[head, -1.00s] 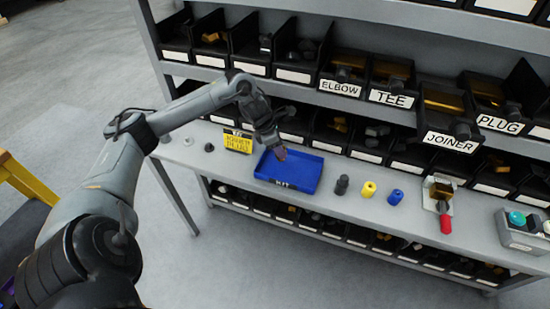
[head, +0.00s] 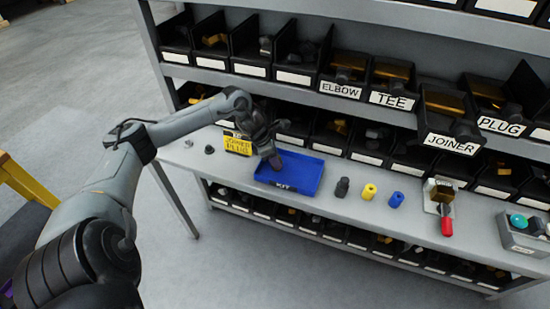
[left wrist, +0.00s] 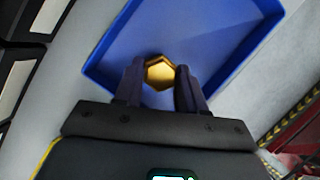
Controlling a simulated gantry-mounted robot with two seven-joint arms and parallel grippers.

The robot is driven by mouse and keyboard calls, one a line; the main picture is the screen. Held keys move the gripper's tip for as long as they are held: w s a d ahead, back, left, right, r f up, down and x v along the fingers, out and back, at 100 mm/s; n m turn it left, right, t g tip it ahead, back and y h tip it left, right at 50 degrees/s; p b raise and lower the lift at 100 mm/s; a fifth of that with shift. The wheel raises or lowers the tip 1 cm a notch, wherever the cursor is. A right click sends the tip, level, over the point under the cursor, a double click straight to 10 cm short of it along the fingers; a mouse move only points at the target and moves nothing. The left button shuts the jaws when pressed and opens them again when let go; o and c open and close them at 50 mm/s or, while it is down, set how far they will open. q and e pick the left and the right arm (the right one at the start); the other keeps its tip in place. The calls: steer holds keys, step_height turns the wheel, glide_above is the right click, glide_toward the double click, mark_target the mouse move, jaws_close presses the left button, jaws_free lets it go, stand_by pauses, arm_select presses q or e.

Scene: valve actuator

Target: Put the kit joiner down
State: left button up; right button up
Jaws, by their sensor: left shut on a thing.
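My left gripper (head: 275,162) is over the left part of the blue tray marked KIT (head: 300,188) in the head view. In the left wrist view its two fingers (left wrist: 160,85) are shut on the kit joiner (left wrist: 160,72), a gold piece with a hexagonal end. The blue tray (left wrist: 215,30) lies beyond the fingers there, and the part of it that shows holds nothing else. I cannot tell whether the joiner touches the tray floor. My right gripper is not in view.
A yellow sign (head: 238,146) stands left of the tray. Right of it are a dark cylinder (head: 342,187), a yellow cylinder (head: 369,191) and a blue cylinder (head: 396,199). Labelled bins, including JOINER (head: 452,143), line the shelves behind. A red-handled valve (head: 446,225) is farther right.

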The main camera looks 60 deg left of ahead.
arm_select(q)
steer(key=shift+f, duration=0.15)
steer(key=o, duration=1.1)
steer(key=shift+o, duration=0.2)
steer(key=shift+r, duration=0.2)
steer(key=p+v, duration=0.9)
steer(key=v, duration=0.3)
